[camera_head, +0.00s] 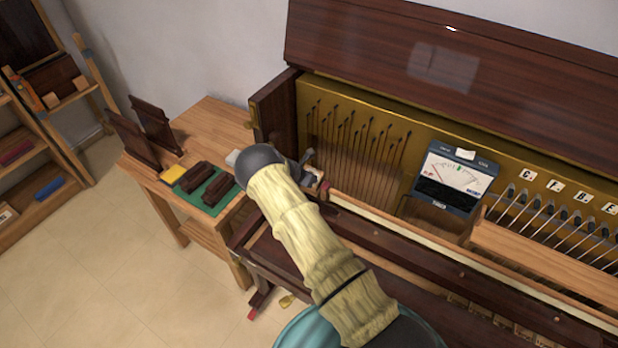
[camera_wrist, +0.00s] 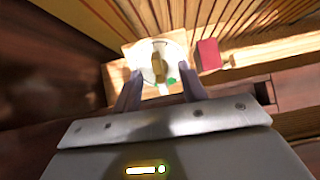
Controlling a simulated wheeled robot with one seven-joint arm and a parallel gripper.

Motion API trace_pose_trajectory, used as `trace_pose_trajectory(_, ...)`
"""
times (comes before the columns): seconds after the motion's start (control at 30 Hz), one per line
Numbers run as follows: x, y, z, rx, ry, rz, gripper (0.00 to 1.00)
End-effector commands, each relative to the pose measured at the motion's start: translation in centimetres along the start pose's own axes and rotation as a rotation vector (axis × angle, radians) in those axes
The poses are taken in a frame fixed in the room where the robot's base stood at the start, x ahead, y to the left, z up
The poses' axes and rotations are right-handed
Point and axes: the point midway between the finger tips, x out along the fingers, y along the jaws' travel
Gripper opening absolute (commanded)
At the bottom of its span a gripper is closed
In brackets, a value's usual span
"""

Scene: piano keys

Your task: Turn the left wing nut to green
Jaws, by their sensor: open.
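The left wing nut (camera_wrist: 158,66) is a brass-coloured piece on a round white dial (camera_wrist: 145,52), seen in the wrist view. A green mark (camera_wrist: 172,81) shows on the dial's near side, just right of the wing nut's near end. My gripper (camera_wrist: 160,84) is open, with one finger on each side of the dial's near part. The wing nut lies between or just beyond the fingertips; I cannot tell whether they touch it. In the head view my gripper (camera_head: 311,170) is at the piano's left end, and the wing nut cannot be made out there.
A red block (camera_wrist: 208,54) sits just right of the dial. The piano's dark side wall is close on the left. A meter (camera_head: 450,180) and a row of tuning pins (camera_head: 545,212) are further right. A wooden side table (camera_head: 215,115) holds dark blocks on a green mat.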

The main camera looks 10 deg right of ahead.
Motion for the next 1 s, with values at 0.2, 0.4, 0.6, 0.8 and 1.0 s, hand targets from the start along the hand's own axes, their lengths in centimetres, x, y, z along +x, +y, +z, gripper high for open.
trace_pose_trajectory(0.2, -0.8, 0.1, 0.1, -0.001, 0.0, 0.001, 0.42)
trace_pose_trajectory(0.4, -1.8, 0.1, 0.1, 0.0, 0.0, 0.001, 0.42)
trace_pose_trajectory(0.6, -2.7, 0.0, 0.1, -0.001, 0.0, 0.001, 0.42)
trace_pose_trajectory(0.8, -3.7, 0.0, 0.1, 0.0, 0.0, 0.0, 0.42)
trace_pose_trajectory(1.0, -4.7, 0.0, 0.0, -0.001, 0.0, 0.0, 0.42)
